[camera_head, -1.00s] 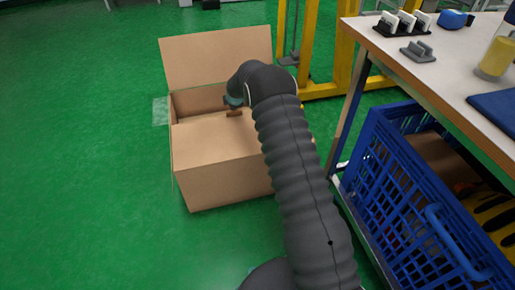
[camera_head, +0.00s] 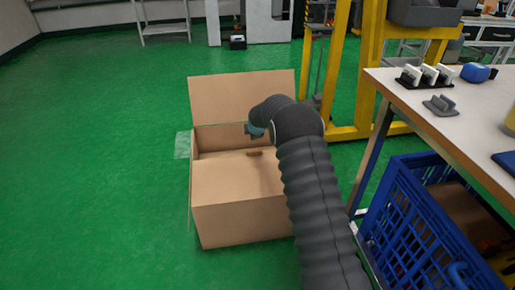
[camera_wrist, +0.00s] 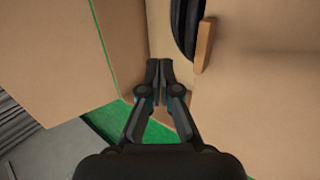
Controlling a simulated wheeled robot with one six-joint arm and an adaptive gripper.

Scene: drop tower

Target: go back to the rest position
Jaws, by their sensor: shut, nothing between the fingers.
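My gripper (camera_wrist: 160,72) shows in the wrist view with its two fingers together and nothing between them. Cardboard walls of the open box (camera_wrist: 110,60) surround it there, with green floor showing through gaps. In the head view the cardboard box (camera_head: 240,205) stands on the floor with a flap raised at its back. My dark ribbed arm reaches over the box's right side. The fingers are hidden from the head camera. A small brown piece (camera_wrist: 204,45) and a dark curved thing (camera_wrist: 187,25) show at the top of the wrist view.
A workbench (camera_head: 470,125) stands at the right, with a black rack of white pieces (camera_head: 424,77), a grey holder (camera_head: 440,105) and a blue object (camera_head: 474,72) on it. A blue crate (camera_head: 425,230) sits below. A yellow frame (camera_head: 368,60) stands behind. Green floor (camera_head: 100,170) is clear at left.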

